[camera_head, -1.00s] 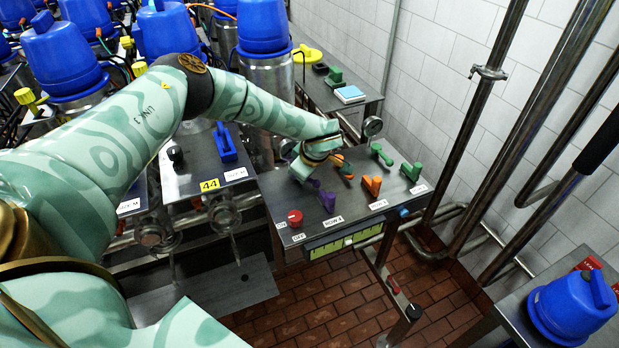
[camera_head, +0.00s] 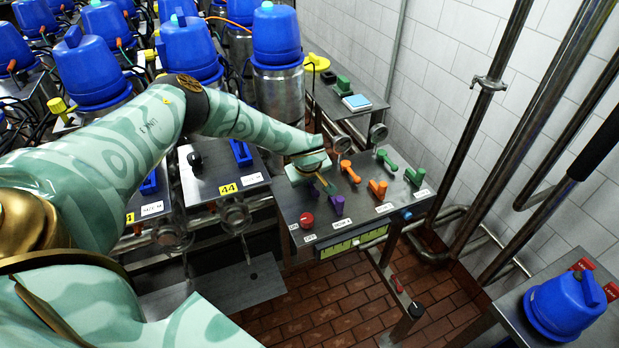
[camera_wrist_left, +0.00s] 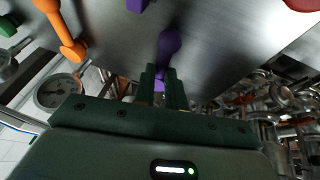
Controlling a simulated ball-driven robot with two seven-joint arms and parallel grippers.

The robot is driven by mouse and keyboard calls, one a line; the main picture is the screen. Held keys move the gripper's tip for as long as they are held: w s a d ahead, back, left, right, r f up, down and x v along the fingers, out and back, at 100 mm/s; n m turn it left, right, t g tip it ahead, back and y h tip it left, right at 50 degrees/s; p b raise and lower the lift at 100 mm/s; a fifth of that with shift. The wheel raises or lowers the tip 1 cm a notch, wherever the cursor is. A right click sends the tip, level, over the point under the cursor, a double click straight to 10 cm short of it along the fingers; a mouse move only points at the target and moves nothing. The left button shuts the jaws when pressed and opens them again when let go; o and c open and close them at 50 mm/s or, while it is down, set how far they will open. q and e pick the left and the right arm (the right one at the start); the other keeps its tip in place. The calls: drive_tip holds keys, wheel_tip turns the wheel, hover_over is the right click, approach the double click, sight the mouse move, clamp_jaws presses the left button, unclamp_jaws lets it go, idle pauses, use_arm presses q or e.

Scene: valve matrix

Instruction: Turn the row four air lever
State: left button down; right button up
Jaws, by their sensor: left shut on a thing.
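The control panel (camera_head: 301,201) carries purple, orange and green levers in columns. My left gripper (camera_head: 324,183) is over the left part of the panel, at the purple levers. In the left wrist view, its dark fingers (camera_wrist_left: 166,78) are shut on a purple lever (camera_wrist_left: 169,42), whose far end shows beyond the fingertips. The front label below the purple column is too small to read surely. My right gripper is not in view.
A red button (camera_head: 306,219) sits at the panel's front left. A gauge (camera_head: 378,133) stands behind the panel. Blue-capped cans (camera_head: 276,40) crowd the back left. Pipes (camera_head: 489,120) rise at the right.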

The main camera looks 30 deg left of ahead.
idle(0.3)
use_arm(q)
drive_tip(key=c, duration=1.7)
unclamp_jaws()
drive_tip(key=shift+a, duration=0.1)
drive_tip(key=p+v, duration=0.1)
drive_tip(key=v, duration=1.5)
drive_tip(key=shift+s+r, duration=0.15)
drive_tip(key=shift+r, duration=0.05)
